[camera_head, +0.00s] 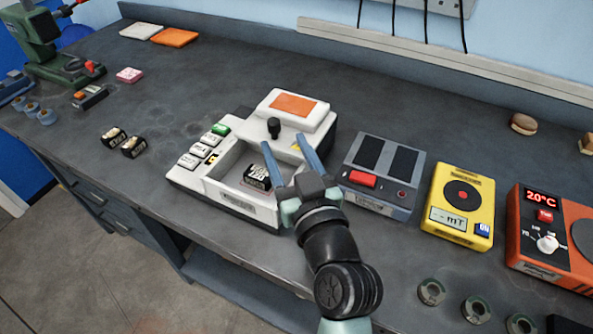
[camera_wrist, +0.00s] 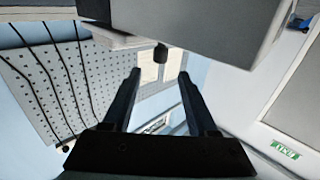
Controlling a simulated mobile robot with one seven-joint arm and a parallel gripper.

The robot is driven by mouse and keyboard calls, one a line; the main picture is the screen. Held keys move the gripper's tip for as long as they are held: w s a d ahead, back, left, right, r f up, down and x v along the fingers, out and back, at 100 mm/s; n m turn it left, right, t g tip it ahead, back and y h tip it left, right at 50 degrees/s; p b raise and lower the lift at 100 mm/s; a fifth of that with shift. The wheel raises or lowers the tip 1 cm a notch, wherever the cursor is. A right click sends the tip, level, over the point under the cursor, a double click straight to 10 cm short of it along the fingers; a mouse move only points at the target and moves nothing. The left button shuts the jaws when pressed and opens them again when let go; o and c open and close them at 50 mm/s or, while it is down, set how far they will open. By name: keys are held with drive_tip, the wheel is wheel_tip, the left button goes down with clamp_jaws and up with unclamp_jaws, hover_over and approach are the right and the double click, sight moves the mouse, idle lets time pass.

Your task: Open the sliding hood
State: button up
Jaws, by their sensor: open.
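The white bench device (camera_head: 236,211) stands mid-bench, with an open-topped recess at its front. The hood (camera_head: 318,119), a white block with an orange panel (camera_head: 293,105) on top, sits at the back of the device. A black knob (camera_head: 274,128) stands at the hood's front; it also shows in the wrist view (camera_wrist: 160,55), below the grey-white hood (camera_wrist: 185,25). My gripper (camera_head: 283,143) is open, its two fingers pointing toward the knob. In the wrist view the knob lies just beyond and between the fingertips (camera_wrist: 159,74); contact cannot be told.
A black labelled block (camera_head: 257,177) lies in the recess. Labelled buttons (camera_head: 200,150) line the device's left side. A grey box with a red button (camera_head: 362,178) and a yellow meter (camera_head: 459,204) stand to the right. The bench behind the device is clear.

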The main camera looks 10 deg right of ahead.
drive_tip(key=s, duration=0.5)
drive_tip(key=shift+s+d+b, duration=0.15)
drive_tip(key=shift+d+b, duration=0.15)
drive_tip(key=shift+d, duration=0.1)
drive_tip(key=w+a+r+t, duration=0.1)
drive_tip(key=a+r+t, duration=0.1)
drive_tip(key=r, duration=0.8)
drive_tip(key=a+r+t, duration=0.2)
drive_tip(key=r, duration=0.9)
drive_tip(key=s+r+t+h+p, duration=0.1)
drive_tip(key=r+p, duration=0.3)
drive_tip(key=r, duration=0.6)
drive_tip(key=s+a+r+m+t+h+p, duration=0.1)
drive_tip(key=s+r+p, duration=0.3)
drive_tip(key=r, duration=0.6)
drive_tip(key=s+a+r+t+p, duration=0.1)
drive_tip(key=s+r+t+p, duration=0.2)
drive_tip(key=r, duration=0.7)
drive_tip(key=shift+s+r+m+t+h+p, duration=0.3)
drive_tip(key=shift+r+m+h+p, duration=0.1)
drive_tip(key=shift+p, duration=0.6)
drive_tip(key=shift+a+f, duration=0.1)
drive_tip(key=shift+f, duration=0.1)
drive_tip(key=shift+c, duration=0.7)
